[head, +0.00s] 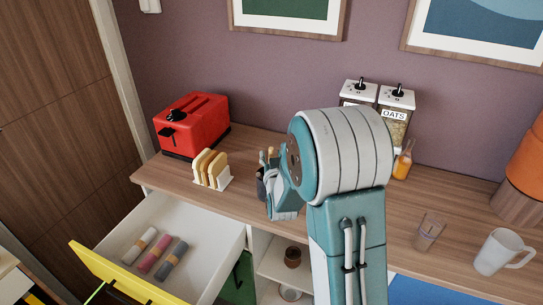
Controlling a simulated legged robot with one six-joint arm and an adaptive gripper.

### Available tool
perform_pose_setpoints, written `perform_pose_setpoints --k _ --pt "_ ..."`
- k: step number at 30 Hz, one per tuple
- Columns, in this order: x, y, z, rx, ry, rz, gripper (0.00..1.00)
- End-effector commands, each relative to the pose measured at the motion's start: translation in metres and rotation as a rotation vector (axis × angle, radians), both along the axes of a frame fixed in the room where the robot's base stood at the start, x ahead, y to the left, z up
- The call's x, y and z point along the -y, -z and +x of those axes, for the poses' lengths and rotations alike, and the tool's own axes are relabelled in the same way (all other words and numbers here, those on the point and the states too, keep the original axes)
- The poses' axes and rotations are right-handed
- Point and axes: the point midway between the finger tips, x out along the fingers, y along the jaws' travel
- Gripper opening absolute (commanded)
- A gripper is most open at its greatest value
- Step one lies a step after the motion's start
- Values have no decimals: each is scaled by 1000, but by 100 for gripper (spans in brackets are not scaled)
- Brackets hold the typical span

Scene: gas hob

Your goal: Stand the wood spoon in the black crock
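My arm rises through the middle of the head view and bends over the wooden counter (228,204). A dark upright piece (261,187), which may be the black crock, shows at the left edge of my wrist. Tan and greyish handle-like tips (268,155) stand just above it; I cannot tell whether one is the wood spoon. My wrist covers most of this spot. My gripper's fingertips cannot be made out, so its opening and whether it holds anything are hidden.
A toast rack (211,171) and red toaster (192,125) stand left on the counter. Behind my arm are canisters (397,112) and an orange bottle (403,160). A glass (429,232) and white mug (500,251) stand right. An open drawer (120,245) juts out at lower left.

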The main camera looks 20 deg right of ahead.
Motion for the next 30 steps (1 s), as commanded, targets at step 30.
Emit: perform_pose_setpoints --k 30 --pt "-20 2 -71 -1 0 -1 60"
